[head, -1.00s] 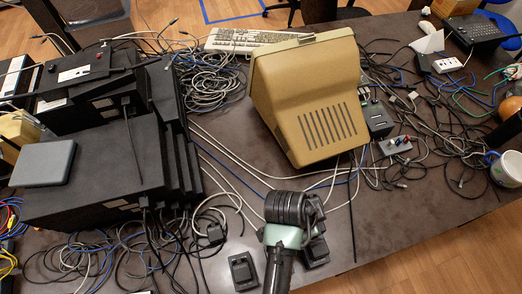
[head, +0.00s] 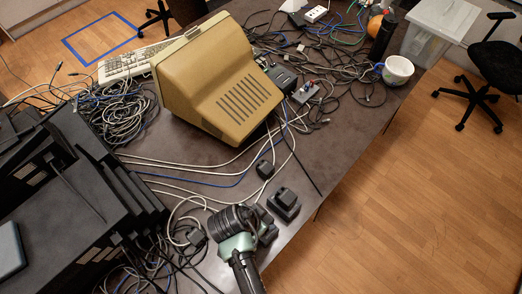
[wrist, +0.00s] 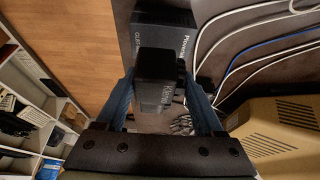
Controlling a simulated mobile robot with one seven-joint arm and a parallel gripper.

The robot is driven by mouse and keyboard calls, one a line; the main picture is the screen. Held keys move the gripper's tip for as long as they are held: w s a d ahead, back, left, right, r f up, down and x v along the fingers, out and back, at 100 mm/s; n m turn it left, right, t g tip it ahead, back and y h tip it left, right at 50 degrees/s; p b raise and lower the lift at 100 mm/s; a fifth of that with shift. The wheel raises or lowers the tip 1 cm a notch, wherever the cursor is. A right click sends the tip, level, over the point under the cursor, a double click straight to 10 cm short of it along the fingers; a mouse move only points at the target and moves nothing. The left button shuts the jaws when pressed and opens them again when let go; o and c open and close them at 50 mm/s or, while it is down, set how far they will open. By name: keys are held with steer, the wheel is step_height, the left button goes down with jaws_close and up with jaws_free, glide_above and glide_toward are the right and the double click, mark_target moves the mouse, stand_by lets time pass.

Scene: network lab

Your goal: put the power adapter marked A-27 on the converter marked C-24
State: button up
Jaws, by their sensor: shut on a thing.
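My gripper (wrist: 162,108) is shut on a small black adapter (wrist: 158,72), held between its blue fingers in the wrist view. Faint lettering shows on it, but I cannot read an A-27 mark. Beyond it in the wrist view is a larger black box (wrist: 164,20) with white print, partly covered by the held adapter. I cannot read a C-24 mark or tell whether the two touch. In the head view my gripper (head: 248,226) is over the table's front edge area, its fingers mostly hidden. A black boxy unit (head: 284,204) stands just to its right.
A beige monitor (head: 215,80) stands behind, and stacked black devices (head: 70,200) stand at left. Tangled cables (head: 120,115) cover much of the table. A mug (head: 397,71) is near the right edge. Bare tabletop (head: 335,140) lies right of centre.

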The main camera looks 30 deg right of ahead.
steer(key=shift+f, duration=1.45)
steer(key=shift+f, duration=0.15)
steer(key=o, duration=1.5)
steer(key=shift+o, duration=0.2)
